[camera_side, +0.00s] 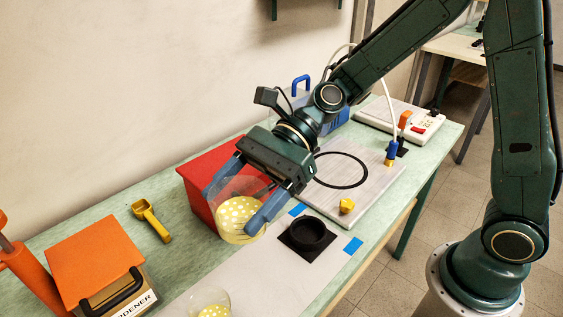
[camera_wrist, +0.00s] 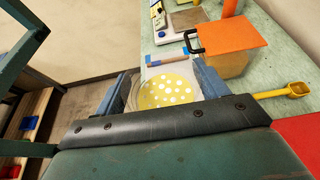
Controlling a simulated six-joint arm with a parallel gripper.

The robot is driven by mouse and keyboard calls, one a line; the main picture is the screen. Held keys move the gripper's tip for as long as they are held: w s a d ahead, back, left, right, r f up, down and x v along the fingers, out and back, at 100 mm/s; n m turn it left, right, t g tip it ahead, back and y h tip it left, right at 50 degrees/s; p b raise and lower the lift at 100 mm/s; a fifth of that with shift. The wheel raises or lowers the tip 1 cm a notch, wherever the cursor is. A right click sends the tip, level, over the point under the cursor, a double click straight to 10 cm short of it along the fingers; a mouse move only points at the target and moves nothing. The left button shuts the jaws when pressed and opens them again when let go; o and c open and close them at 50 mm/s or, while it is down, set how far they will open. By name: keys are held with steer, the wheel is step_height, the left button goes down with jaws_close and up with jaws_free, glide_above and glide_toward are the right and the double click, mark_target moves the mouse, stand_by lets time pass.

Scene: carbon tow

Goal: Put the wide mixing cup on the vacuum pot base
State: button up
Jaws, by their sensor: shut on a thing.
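The wide mixing cup (camera_side: 240,221) is clear, with a yellow, white-dotted bottom. My gripper (camera_side: 230,210) is shut on it, with one blue finger on each side. The cup is tilted in the side view, above the table by the red box. In the wrist view the cup (camera_wrist: 168,92) sits between the fingers (camera_wrist: 160,88).
A second clear cup (camera_side: 211,303) with a dotted yellow bottom stands at the front. A red box (camera_side: 205,172) is right behind my gripper. An orange-lidded box (camera_side: 95,258) and yellow scoop (camera_side: 152,220) are left. A board with a black ring (camera_side: 342,186) and yellow knob (camera_side: 347,206) lies right.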

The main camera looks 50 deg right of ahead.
steer(key=shift+r, duration=0.15)
steer(key=shift+r, duration=0.5)
steer(key=w+d+r+m+t, duration=0.2)
steer(key=w+d, duration=0.3)
steer(key=d, duration=0.3)
steer(key=w+d+r+m+t, duration=0.25)
steer(key=w+d, duration=0.25)
steer(key=d, duration=0.4)
steer(key=s+d+m+t+h, duration=0.1)
steer(key=d+m+t+h, duration=0.35)
steer(key=d, duration=1.95)
step_height(320, 180, down, 16)
steer(key=d, duration=0.1)
steer(key=shift+t+y, duration=0.3)
steer(key=shift+y, duration=0.05)
steer(key=shift+s+f, duration=0.1)
steer(key=shift+f, duration=0.2)
